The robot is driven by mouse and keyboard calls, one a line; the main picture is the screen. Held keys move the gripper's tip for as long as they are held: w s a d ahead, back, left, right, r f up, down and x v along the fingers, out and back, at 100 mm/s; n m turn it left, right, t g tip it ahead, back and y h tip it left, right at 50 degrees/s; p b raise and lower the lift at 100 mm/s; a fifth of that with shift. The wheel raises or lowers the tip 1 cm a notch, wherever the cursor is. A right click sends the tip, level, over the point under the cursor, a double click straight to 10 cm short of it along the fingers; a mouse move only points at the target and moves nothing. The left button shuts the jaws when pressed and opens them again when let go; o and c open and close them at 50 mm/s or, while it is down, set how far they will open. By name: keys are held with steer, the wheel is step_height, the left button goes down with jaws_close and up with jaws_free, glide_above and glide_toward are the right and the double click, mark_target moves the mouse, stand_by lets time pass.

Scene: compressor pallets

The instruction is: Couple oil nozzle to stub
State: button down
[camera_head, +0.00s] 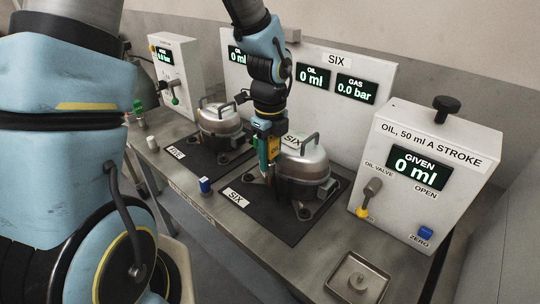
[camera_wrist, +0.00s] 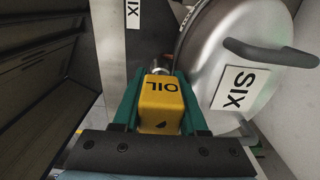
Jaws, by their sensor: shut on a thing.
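My gripper (camera_head: 269,160) is shut on the yellow oil nozzle, marked OIL, which shows between the green fingers in the wrist view (camera_wrist: 160,103). The nozzle points at a small metal stub (camera_wrist: 158,67) beside the silver compressor marked SIX (camera_wrist: 205,60). The nozzle's front end looks close to or against the stub; I cannot tell whether they are joined. In the head view the compressor (camera_head: 303,160) stands on a black pallet labelled SIX (camera_head: 285,228), and my gripper is at its left side.
Compressor FIVE (camera_head: 219,118) stands on its pallet to the left. The oil box (camera_head: 425,150) at right reads GIVEN 0 ml, with a valve lever (camera_head: 372,188) and a blue ZERO button (camera_head: 426,232). A metal tray (camera_head: 358,278) lies in front. A blue cap (camera_head: 204,185) sits near the table edge.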

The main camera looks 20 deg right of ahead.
mark_target(270, 138)
steer(key=shift+f+b, duration=0.9)
steer(key=shift+f, duration=0.7)
steer(key=shift+c, duration=1.8)
jaws_free()
steer(key=shift+r, duration=0.1)
steer(key=shift+d, duration=0.1)
step_height(270, 138, up, 11)
steer(key=shift+f+b, duration=0.1)
steer(key=shift+b, duration=0.5)
steer(key=w+a+f+n+t, duration=0.1)
steer(key=a+f+n, duration=0.2)
steer(key=a+n, duration=2.2)
steer(key=n, duration=0.4)
steer(key=shift+w+a+f+t, duration=0.15)
steer(key=shift+a+t, duration=0.15)
